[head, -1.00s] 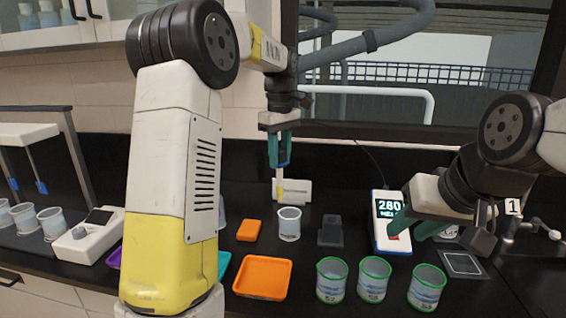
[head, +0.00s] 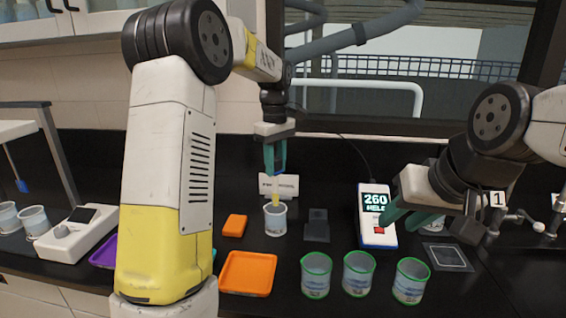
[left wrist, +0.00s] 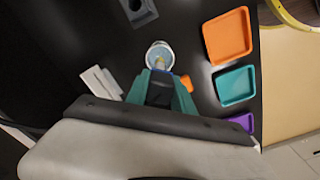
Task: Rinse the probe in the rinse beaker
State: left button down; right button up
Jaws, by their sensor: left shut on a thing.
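My left gripper (head: 275,160) is shut on the probe (head: 274,187), which has a blue upper part and a yellow lower end. It holds the probe upright above the white rinse beaker (head: 275,222). The probe's lower end is at the beaker's mouth; I cannot tell how far inside it reaches. In the left wrist view, the beaker (left wrist: 160,53) shows just beyond the left fingertips (left wrist: 160,82). The handheld meter (head: 375,205) reads about 260 with "HELD" under it. My right gripper (head: 400,222) is open and empty, with its green fingers beside the meter's red button.
Several things stand near: a small orange block (head: 235,226), a dark block (head: 317,232), a white sign (head: 288,185) behind the beaker, and an orange tray (head: 238,288). Three green-rimmed beakers (head: 358,280) stand in front. A tap (head: 537,226) is at right.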

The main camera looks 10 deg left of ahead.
aim_at(275, 189)
pick_arm(q)
jog(key=shift+f, duration=0.15)
dwell(0.4)
jog(key=shift+f, duration=0.65)
jog(key=shift+f, duration=3.5)
jog(key=shift+w, duration=0.4)
jog(key=shift+s+a, duration=0.1)
jog(key=shift+a, duration=0.05)
